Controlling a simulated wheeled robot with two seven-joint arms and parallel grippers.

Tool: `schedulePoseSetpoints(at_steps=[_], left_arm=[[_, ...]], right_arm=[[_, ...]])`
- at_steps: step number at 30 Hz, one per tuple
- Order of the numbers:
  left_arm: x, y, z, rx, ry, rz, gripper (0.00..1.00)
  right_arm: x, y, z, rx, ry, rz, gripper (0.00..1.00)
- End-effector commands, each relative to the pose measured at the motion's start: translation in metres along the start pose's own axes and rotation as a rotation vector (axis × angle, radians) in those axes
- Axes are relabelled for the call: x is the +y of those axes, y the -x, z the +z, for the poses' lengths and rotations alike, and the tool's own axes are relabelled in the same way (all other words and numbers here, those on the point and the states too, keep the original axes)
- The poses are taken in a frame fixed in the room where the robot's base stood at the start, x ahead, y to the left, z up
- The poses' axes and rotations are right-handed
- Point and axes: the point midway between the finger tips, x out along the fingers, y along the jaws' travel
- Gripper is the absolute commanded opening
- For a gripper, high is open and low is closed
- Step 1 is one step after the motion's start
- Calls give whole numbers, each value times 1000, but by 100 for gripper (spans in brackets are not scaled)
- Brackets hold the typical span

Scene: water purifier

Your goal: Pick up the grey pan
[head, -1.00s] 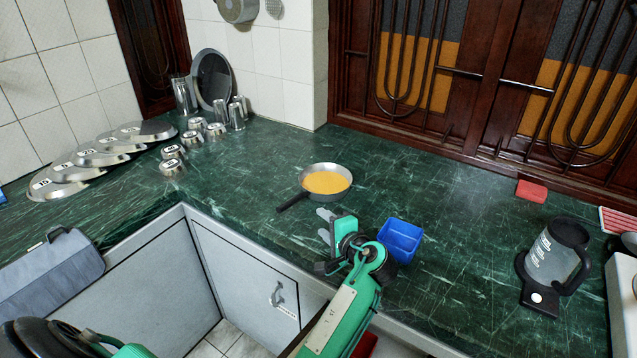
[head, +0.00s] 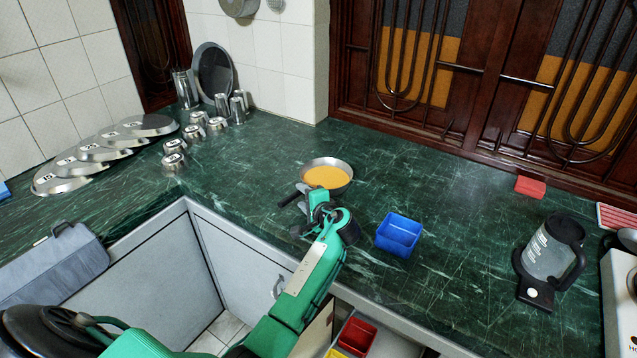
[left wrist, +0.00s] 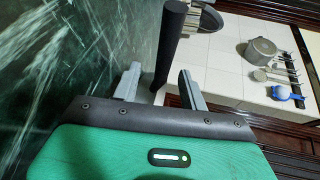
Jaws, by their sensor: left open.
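The grey pan (head: 326,163) stands on the green counter (head: 265,165) near the middle of the head view. It is round, with an orange-yellow fill. Its dark handle (head: 287,200) points to the front left, partly covered by my left gripper. My left gripper (head: 303,191) is open at the handle, just in front of the pan. I cannot tell whether a finger touches the handle. My right gripper is not in view.
A blue bin (head: 398,235) stands right of my arm. Metal cups (head: 216,126) and plate-like lids (head: 98,150) are at the left. The counter behind the pan is clear.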

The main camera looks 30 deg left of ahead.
Motion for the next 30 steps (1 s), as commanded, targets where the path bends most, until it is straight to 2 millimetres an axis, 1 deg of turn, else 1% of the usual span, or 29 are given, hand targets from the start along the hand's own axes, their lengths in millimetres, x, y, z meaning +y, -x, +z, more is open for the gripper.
schedulePoseSetpoints(at_steps=[1, 3, 9, 10, 14, 15, 16, 17, 30], left_arm=[[0, -5, 0, 0, 0, 0, 43], [0, -8, 0, 1, 1, 0, 43], [0, -9, 0, 1, 1, 0, 43], [0, -9, 0, 1, 1, 0, 41], [0, -9, 0, 1, 1, 1, 16], [0, -9, 0, 1, 1, 1, 8], [0, -9, 0, 1, 1, 1, 2], [0, -9, 0, 1, 1, 1, 0], [-2, -8, 0, 2, 3, -2, 0]], right_arm=[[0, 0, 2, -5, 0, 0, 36], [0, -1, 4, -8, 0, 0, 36], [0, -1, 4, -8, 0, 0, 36], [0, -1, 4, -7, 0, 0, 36], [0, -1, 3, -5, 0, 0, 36], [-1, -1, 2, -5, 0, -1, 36], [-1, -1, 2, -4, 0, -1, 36], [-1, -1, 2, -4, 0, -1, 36], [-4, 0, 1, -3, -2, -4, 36]])
